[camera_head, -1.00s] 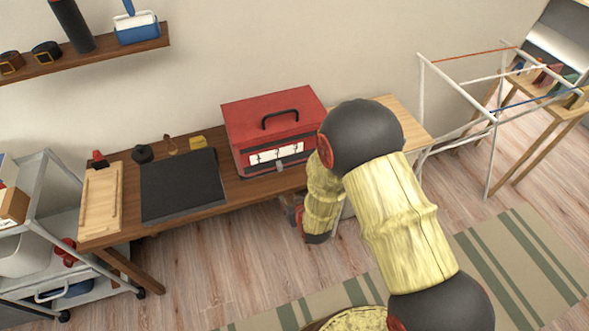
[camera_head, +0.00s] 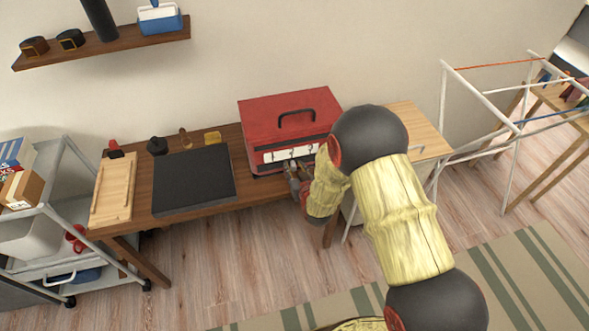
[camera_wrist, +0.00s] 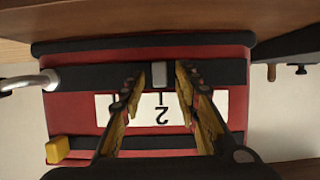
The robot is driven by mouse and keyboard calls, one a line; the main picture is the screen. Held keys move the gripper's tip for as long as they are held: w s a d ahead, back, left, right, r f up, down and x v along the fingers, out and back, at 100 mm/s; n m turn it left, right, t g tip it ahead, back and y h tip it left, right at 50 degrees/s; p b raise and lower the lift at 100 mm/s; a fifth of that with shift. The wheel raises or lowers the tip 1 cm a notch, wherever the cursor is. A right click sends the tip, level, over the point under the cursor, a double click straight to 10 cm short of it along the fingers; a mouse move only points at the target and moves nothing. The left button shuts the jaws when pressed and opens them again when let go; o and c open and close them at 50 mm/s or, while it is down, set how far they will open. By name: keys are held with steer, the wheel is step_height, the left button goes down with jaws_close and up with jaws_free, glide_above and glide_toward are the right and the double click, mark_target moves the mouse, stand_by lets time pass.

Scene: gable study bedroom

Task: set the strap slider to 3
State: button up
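The red box (camera_head: 290,108) with a black top handle stands on the wooden desk; its front has a dark band and a white marked label (camera_head: 285,156). In the wrist view the grey strap slider (camera_wrist: 159,74) sits in the black band of the red front (camera_wrist: 80,115). It lines up with the tick above an upside-down "2" on the white label (camera_wrist: 150,112). My gripper (camera_wrist: 158,80) is open, one finger on each side of the slider, with gaps visible. In the head view my gripper (camera_head: 297,180) is at the box front, partly hidden by my arm.
A black mat (camera_head: 193,182) and a wooden board (camera_head: 115,190) lie left of the box. A white cart (camera_head: 70,215) stands at far left. A white drying rack (camera_head: 515,130) is at right. In the wrist view a yellow block (camera_wrist: 57,150) is at lower left.

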steer(key=shift+c, duration=1.2)
jaws_close()
